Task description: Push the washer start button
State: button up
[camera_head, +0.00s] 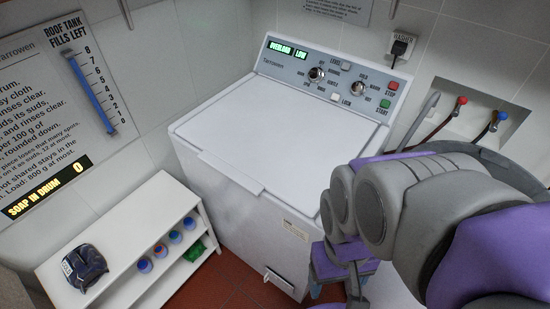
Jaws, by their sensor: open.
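The white washer (250,130) stands against the back wall with its lid down. Its rear panel carries a green START button (385,103) at the right end, just below a red STOP button (393,86). Two dials and small lit displays reading OVERLOAD (281,48) and LOW also sit on the panel. My gripper (340,265) shows low beside the washer's front right, partly hidden by my grey and purple arm links. It is open, well below and in front of the START button, touching no button.
Red and blue taps (460,102) with hoses are on the right wall. A plug (402,45) is above the panel. The washer top is clear.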

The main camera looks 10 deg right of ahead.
aim_at(384, 103)
jog(key=i+j+z, duration=0.15)
jog(key=z, duration=0.2)
jog(key=i+j+z, duration=0.2)
jog(key=z, duration=0.2)
